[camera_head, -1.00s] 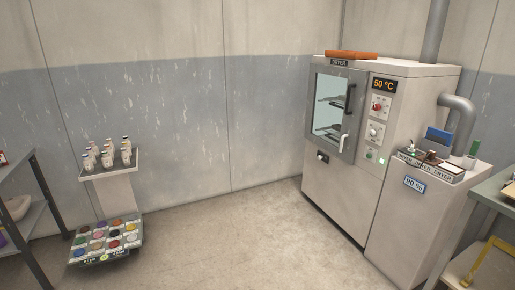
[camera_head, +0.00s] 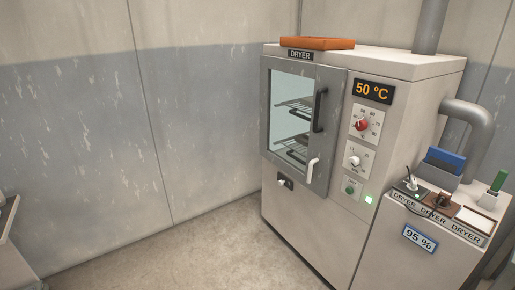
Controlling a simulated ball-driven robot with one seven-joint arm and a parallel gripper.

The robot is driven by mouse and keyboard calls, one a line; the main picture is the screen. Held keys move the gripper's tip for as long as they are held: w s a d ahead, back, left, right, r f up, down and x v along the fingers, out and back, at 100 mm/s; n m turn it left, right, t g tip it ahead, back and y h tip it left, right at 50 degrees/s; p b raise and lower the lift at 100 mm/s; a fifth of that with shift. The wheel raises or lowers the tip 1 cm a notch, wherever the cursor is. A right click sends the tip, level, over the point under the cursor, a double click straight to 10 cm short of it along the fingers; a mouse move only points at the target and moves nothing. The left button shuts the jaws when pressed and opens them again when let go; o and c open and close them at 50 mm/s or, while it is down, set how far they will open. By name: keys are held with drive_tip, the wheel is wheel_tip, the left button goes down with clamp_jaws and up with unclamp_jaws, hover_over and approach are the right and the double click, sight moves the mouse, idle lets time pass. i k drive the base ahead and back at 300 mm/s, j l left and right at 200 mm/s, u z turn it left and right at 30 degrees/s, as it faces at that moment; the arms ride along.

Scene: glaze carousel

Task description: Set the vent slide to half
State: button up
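The dryer (camera_head: 310,225) stands right of centre, labelled DRYER, with its glass door (camera_head: 291,110) shut. Below the door is a small dark plate with a pale knob (camera_head: 284,182), which looks like the vent slide. The knob sits near the plate's left part, but its markings are too small to read. My gripper is not in view.
The dryer's panel has a 50 °C display (camera_head: 373,91), a red dial (camera_head: 362,124), a white dial (camera_head: 354,160) and a green button (camera_head: 350,189). A side cabinet (camera_head: 400,262) with a 95 % display stands at right. Floor (camera_head: 190,255) before the dryer is clear.

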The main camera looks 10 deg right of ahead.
sight(282, 182)
drive_tip(key=i, duration=1)
drive_tip(key=i+l+u, duration=0.15)
drive_tip(key=i, duration=0.9)
drive_tip(key=i+l+u, duration=0.25)
drive_tip(key=i, duration=0.25)
drive_tip(key=i+l+u, duration=0.1)
drive_tip(key=i+u, duration=0.15)
drive_tip(key=i, duration=0.2)
